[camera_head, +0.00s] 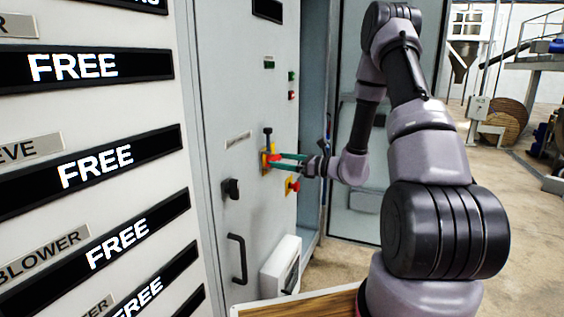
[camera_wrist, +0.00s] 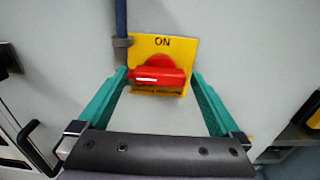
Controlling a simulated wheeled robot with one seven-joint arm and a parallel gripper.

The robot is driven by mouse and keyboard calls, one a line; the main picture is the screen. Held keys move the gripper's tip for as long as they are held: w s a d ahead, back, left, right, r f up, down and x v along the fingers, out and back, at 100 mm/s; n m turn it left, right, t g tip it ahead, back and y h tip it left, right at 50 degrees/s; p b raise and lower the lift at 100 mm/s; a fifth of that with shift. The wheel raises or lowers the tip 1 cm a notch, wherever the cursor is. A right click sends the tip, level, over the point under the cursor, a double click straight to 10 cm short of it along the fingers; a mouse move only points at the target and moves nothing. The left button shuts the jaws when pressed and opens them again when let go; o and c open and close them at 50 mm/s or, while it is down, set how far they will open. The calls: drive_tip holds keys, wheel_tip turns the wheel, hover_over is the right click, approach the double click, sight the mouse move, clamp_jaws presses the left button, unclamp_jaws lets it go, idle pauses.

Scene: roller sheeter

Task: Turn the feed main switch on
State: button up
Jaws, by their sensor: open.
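The feed main switch is a red rotary handle (camera_wrist: 158,75) on a yellow plate (camera_wrist: 178,44) marked ON at its top. In the wrist view the handle lies roughly level, across the plate. My gripper (camera_wrist: 160,80) has two green fingers spread open, one on each side of the handle, with the left fingertip close to the handle's left end. I cannot tell whether either finger touches it. In the head view my gripper (camera_head: 274,160) reaches from the right to the switch (camera_head: 271,158) on the grey cabinet door, and the fingers partly hide it.
A red button on a yellow plate (camera_head: 292,186) sits just below right of the switch. A black knob (camera_head: 230,189) and a black door handle (camera_head: 237,258) are lower left. A dark post (camera_head: 268,138) stands just above the switch. FREE display panels (camera_head: 95,166) fill the left.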

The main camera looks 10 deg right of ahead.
drive_tip(key=c, duration=1.2)
drive_tip(key=shift+m, duration=0.4)
drive_tip(key=m, duration=0.3)
drive_tip(key=shift+m, duration=0.4)
drive_tip(key=m, duration=0.4)
drive_tip(key=shift+d, duration=0.1)
drive_tip(key=m, duration=0.5)
drive_tip(key=shift+f, duration=0.1)
drive_tip(key=m, duration=0.4)
drive_tip(key=shift+m, duration=0.3)
drive_tip(key=o, duration=1.2)
